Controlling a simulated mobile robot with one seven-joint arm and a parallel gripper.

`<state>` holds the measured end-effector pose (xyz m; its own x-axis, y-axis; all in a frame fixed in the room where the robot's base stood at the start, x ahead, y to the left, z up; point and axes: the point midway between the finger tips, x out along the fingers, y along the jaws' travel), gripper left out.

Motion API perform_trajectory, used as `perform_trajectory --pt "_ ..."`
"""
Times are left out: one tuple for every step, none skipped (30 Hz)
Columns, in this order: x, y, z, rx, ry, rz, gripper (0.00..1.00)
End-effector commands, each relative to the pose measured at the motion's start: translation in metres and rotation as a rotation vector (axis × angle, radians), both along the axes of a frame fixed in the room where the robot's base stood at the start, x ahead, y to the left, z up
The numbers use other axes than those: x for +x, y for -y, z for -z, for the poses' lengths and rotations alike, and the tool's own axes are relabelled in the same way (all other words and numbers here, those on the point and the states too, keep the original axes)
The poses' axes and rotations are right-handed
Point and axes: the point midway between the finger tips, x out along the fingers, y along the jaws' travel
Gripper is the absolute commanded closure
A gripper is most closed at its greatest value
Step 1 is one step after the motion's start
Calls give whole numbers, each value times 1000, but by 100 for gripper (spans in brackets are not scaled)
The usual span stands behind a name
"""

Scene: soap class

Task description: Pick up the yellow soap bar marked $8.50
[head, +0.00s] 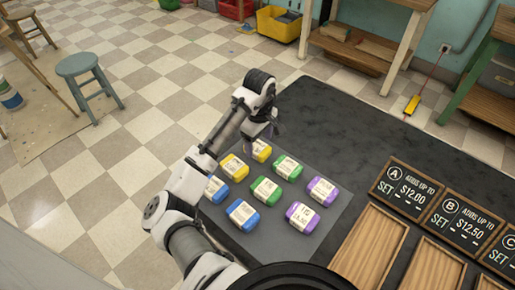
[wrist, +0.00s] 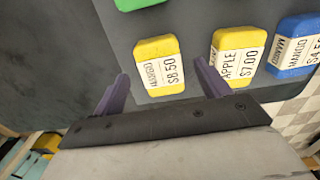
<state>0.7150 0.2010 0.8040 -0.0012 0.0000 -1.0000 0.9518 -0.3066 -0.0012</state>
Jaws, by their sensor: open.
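The yellow soap bar marked $8.50 (wrist: 158,47) lies label-up on the dark mat in the wrist view, its lower part between my fingertips in the picture. In the head view it is the back yellow bar (head: 261,151) at the far corner of the soap group. My gripper (wrist: 161,72) is open and empty, one finger to each side of this bar. In the head view my gripper (head: 262,131) is just behind the bar. I cannot tell how far the fingertips are above the mat.
A yellow bar marked $7.00 (wrist: 234,43) lies close to my right finger, with a blue bar (wrist: 293,45) beyond it. A green bar (head: 287,167) and several other bars share the grey mat. Wooden trays (head: 370,250) with price signs stand at right.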

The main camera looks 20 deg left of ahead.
Motion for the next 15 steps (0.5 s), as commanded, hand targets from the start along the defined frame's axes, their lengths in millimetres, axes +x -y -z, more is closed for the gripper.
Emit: perform_trajectory --pt "-2 -2 4 1 -2 -2 25" --pt "-1 -1 9 0 -1 -1 25" --pt "-1 -1 14 1 -2 -1 25" --pt "-1 -1 16 0 0 -1 25" --pt "-1 -1 19 0 0 0 25" --pt "-1 -1 21 0 -1 0 25" --pt "-1 0 22 0 0 0 25" --pt "-1 0 23 0 0 0 25" --pt "-1 0 23 0 1 0 25" --pt "-1 0 23 0 1 0 25" --pt "-1 0 23 0 1 0 25" --pt "-1 0 23 0 1 0 25" --pt "-1 0 23 0 1 0 25" --pt "-1 0 23 0 1 0 27" --pt "-1 0 23 0 1 0 32"
